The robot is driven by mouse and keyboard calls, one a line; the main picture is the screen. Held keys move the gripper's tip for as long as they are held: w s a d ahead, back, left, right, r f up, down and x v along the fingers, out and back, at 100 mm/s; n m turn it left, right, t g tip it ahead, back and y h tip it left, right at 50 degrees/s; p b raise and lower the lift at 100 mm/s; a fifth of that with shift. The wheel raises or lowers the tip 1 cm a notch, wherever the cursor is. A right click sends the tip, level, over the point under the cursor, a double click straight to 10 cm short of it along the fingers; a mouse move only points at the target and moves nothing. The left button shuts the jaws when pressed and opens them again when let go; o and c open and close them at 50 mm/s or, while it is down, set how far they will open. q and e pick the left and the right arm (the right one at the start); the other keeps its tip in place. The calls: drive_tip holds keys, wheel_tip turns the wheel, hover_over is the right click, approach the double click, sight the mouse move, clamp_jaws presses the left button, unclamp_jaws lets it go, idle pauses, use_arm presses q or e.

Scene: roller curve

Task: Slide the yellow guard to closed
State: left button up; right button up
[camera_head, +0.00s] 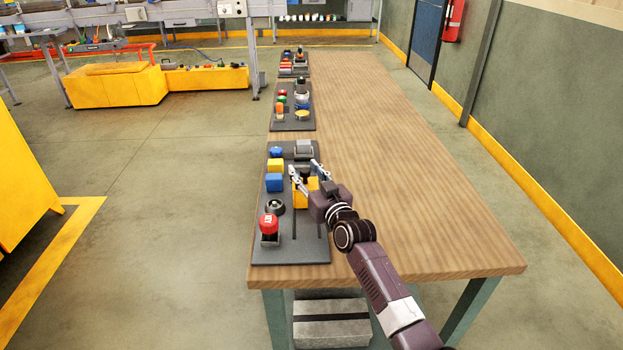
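The yellow guard (300,189) sits on the dark control panel (298,251) at the near end of the wooden table, beside a slot that runs toward the near edge. My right gripper (304,169) reaches in from the lower right. Its two fingers are spread apart, one to each side over the guard, and partly hide it. I cannot tell whether they touch it. My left gripper is not in view.
On the same panel are a red knob (268,223), a black ring-shaped dial (275,206), blue blocks (275,182), a small yellow block (275,165) and a grey part (304,147). Two other panels stand farther back. The table's right side (400,130) is clear.

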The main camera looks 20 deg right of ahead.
drive_tip(key=s+d, duration=0.1)
drive_tip(key=s, duration=1)
drive_tip(key=shift+s+d, duration=0.2)
drive_tip(key=shift+s, duration=0.1)
drive_tip(key=shift+f, duration=0.1)
